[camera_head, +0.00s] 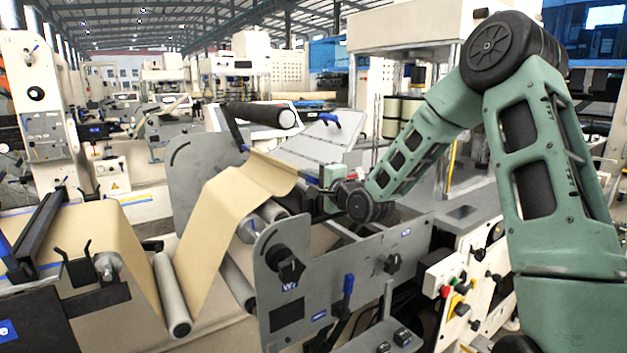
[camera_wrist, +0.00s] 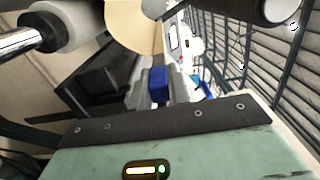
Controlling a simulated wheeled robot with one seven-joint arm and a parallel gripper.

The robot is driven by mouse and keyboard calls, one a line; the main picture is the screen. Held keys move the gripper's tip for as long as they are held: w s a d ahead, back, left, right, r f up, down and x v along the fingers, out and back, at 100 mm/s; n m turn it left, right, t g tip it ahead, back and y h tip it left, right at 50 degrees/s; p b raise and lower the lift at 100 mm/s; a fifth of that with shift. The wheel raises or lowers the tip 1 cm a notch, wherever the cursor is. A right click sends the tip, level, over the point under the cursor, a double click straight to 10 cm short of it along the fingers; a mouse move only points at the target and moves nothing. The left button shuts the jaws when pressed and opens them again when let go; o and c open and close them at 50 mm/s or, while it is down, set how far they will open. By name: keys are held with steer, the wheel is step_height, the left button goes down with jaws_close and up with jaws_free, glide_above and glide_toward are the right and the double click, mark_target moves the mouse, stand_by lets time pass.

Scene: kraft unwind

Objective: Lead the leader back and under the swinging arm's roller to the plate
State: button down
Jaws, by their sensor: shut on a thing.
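The tan kraft leader (camera_head: 232,195) rises from a low grey roller (camera_head: 172,295) and bends over at the top toward my gripper (camera_head: 318,184). My gripper is shut on the leader's end, at its right side, above the grey side frame. In the wrist view my gripper (camera_wrist: 160,84) shows blue at its fingers, with the tan leader (camera_wrist: 136,24) just beyond. A dark roller (camera_head: 264,115), apparently the swinging arm's, is behind and above the leader. A light grey sloping plate (camera_head: 292,152) lies behind the leader's end. The exact grip on the edge is partly hidden.
A grey side plate (camera_head: 285,280) with a black knob and blue lever stands in front of my gripper. Grey rollers (camera_head: 270,211) lie under the leader. A control panel (camera_head: 460,295) is at lower right. The wrist view shows a pale roller (camera_wrist: 68,24) at upper left.

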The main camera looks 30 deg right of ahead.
steer(key=shift+f+b, duration=0.9)
steer(key=shift+f, duration=0.45)
steer(key=shift+f+b, duration=1.1)
steer(key=shift+f, duration=0.6)
steer(key=c, duration=1.3)
jaws_free()
steer(key=shift+o, duration=0.2)
steer(key=shift+s, duration=0.15)
